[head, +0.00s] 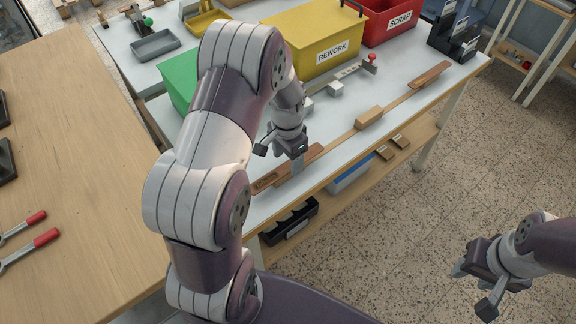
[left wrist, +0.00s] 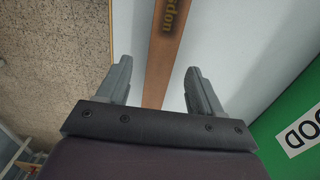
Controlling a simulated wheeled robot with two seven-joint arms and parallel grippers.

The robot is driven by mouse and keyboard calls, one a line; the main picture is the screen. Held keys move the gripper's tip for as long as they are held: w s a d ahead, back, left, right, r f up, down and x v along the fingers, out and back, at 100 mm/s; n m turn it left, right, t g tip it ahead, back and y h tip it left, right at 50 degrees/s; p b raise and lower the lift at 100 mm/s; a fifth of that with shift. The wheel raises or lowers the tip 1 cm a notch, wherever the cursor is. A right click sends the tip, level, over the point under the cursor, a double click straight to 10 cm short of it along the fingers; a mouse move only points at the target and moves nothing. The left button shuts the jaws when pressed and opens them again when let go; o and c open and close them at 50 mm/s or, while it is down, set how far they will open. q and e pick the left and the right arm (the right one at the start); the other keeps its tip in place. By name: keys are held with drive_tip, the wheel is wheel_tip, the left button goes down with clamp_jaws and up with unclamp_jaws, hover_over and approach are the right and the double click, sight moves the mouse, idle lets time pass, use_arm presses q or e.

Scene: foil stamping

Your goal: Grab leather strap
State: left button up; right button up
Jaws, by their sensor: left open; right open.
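The leather strap (head: 266,182) is a flat brown strip with dark stamped lettering, lying near the front edge of the grey table. It also shows in the left wrist view (left wrist: 165,45), running between the fingers, with part of the lettering visible. My left gripper (head: 294,162) is open over the strap, one finger on each side in the left wrist view; the contact and exact height cannot be told. The arm and gripper hide part of the strap in the head view. My right gripper (head: 474,287) is open and empty over the floor at the lower right.
A thin wooden strip with a block (head: 369,117) continues along the table's front edge. A green bin (head: 179,78), yellow REWORK bin (head: 318,42) and red SCRAP bin (head: 388,18) stand behind. A wooden bench (head: 70,130) is at left. Floor at right is clear.

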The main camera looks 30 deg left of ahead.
use_arm(q)
drive_tip(key=shift+f, duration=0.75)
drive_tip(key=c, duration=1.1)
drive_tip(key=shift+r, duration=0.1)
